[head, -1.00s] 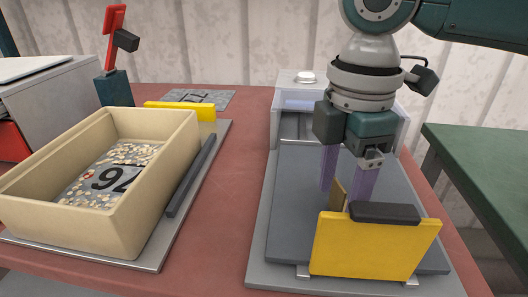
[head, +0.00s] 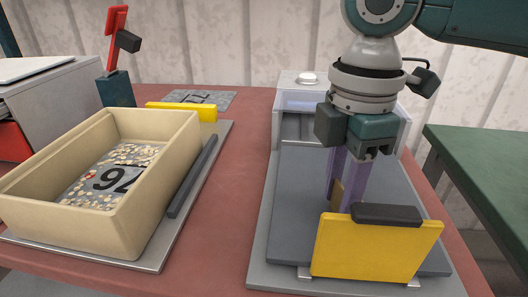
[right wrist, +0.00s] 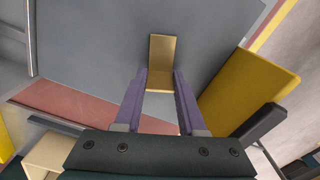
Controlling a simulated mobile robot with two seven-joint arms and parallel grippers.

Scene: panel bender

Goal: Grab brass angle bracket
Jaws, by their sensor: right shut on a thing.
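The brass angle bracket (right wrist: 163,60) shows in the right wrist view between the two purple fingers of my right gripper (right wrist: 160,83). One flange lies between the fingertips and the other extends beyond them. In the head view my right gripper (head: 346,183) is closed on the bracket (head: 337,192), just behind the yellow plate. The bracket is over the dark grey bed of the bender; its lower part is hidden by the yellow plate, so I cannot tell if it touches the bed. My left gripper is not in view.
A yellow plate (head: 372,250) with a black top grip stands upright right in front of the gripper. A cream bin (head: 160,180) with small pieces stands at left, beside a dark bar (head: 192,177). The red table (head: 230,170) between is clear. A green table (head: 480,160) is at right.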

